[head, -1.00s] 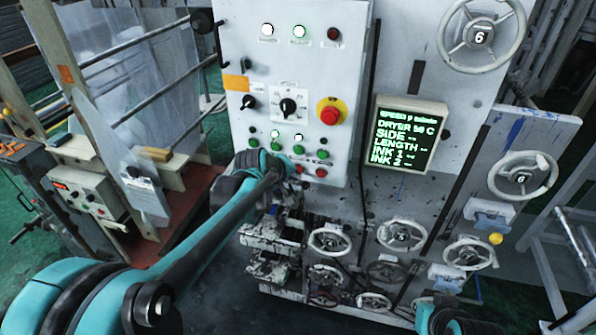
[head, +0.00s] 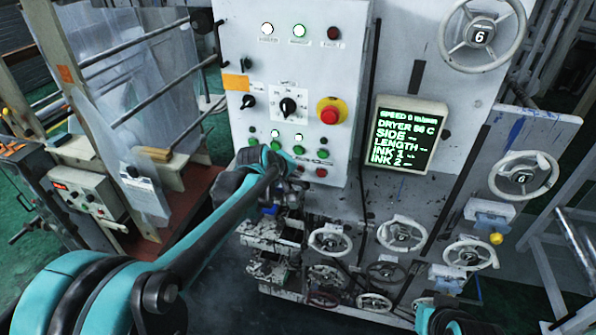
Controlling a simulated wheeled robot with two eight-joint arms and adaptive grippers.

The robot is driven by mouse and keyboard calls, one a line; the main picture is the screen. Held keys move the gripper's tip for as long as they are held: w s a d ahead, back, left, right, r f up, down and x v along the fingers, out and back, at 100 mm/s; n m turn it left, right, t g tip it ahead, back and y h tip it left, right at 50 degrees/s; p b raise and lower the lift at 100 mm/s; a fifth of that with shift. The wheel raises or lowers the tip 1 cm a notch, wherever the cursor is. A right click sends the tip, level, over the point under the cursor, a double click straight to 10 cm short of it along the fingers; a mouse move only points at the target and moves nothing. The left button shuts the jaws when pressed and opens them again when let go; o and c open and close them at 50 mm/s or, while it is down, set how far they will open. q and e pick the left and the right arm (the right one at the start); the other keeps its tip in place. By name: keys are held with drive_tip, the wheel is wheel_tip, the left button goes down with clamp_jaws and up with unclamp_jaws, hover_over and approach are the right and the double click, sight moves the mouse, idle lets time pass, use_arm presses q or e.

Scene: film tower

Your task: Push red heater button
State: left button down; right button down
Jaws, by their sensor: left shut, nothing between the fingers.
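The grey control panel (head: 245,60) has a row of green buttons, with a lower row of red buttons below it. Two red buttons show in the lower row, a left one (head: 297,169) and a right one (head: 321,173). Any others there are hidden behind my left arm. Their labels are too small to read, so I cannot tell which is the heater button. My left gripper (head: 291,187) is shut and empty, close to the panel's lower edge, just below the left red button. I cannot tell whether it touches anything. My right gripper is not in view.
A large red stop button (head: 329,113) on a yellow base and a rotary knob (head: 288,106) sit higher on the panel. A display (head: 408,135) is to the right. Several handwheels (head: 330,240) stick out below. A film frame (head: 130,80) stands at left.

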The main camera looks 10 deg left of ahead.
use_arm(q)
drive_tip(key=shift+w, duration=0.25)
drive_tip(key=shift+s, duration=0.1)
idle(0.5)
drive_tip(key=shift+s, duration=0.8)
drive_tip(key=shift+s+a, duration=0.1)
drive_tip(key=shift+s, duration=2.4)
drive_tip(key=s+f+m+b, duration=0.3)
drive_tip(key=s+f+b, duration=0.5)
drive_tip(key=f+b, duration=0.2)
drive_tip(key=s+f+m+g+y+b, duration=0.1)
drive_tip(key=s+f+m+b, duration=0.2)
drive_tip(key=s+f+b, duration=0.4)
drive_tip(key=s+f+m+y+b, duration=0.1)
drive_tip(key=s+f+m+b, duration=0.2)
drive_tip(key=s+f+b, duration=0.5)
wheel_tip(320, 180, down, 11)
drive_tip(key=b, duration=0.6)
drive_tip(key=shift+s+m+g, duration=0.3)
drive_tip(key=shift+s, duration=0.05)
